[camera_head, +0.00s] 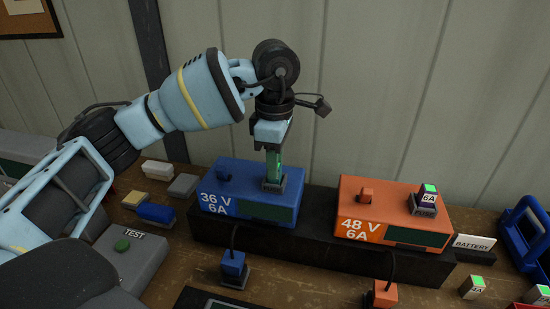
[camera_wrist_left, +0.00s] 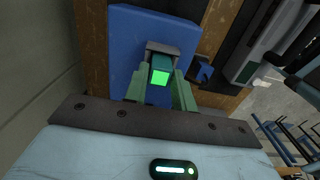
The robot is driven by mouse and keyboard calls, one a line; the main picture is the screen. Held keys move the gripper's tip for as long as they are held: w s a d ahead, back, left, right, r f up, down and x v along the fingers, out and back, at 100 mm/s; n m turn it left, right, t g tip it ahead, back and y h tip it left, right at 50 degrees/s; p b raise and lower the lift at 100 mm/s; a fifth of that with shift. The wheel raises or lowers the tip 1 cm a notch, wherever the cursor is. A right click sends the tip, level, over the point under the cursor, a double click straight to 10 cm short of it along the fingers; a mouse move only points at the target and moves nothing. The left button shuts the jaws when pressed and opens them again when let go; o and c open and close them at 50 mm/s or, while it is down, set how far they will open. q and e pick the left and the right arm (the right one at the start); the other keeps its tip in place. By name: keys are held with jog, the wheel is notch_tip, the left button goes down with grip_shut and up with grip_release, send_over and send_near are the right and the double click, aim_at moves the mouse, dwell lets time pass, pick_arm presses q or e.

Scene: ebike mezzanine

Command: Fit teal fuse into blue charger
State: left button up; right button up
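The blue charger (camera_head: 228,190), marked 36 V 6A, stands on a dark plinth in the head view. My left gripper (camera_head: 275,168) points down over the grey socket (camera_head: 276,186) on its top. In the left wrist view, the teal fuse (camera_wrist_left: 160,74) with a bright green top sits between the green fingers of my left gripper (camera_wrist_left: 159,88), which appear shut on it. The grey socket (camera_wrist_left: 164,49) and blue charger (camera_wrist_left: 128,40) show behind the fuse. The fuse's lower end is hidden, so I cannot tell how deep it sits. My right gripper is not in view.
A grey TEST box (camera_head: 140,243) and small blocks lie left. Loose fuses (camera_head: 473,287) and a blue battery (camera_head: 527,238) are at right.

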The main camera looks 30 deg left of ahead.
pick_arm(q)
jog(key=o, duration=0.3)
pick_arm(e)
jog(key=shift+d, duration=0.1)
pick_arm(q)
notch_tip(320, 180, up, 6)
jog(key=shift+r, duration=0.2)
notch_tip(320, 180, up, 6)
jog(key=shift+p, duration=0.5)
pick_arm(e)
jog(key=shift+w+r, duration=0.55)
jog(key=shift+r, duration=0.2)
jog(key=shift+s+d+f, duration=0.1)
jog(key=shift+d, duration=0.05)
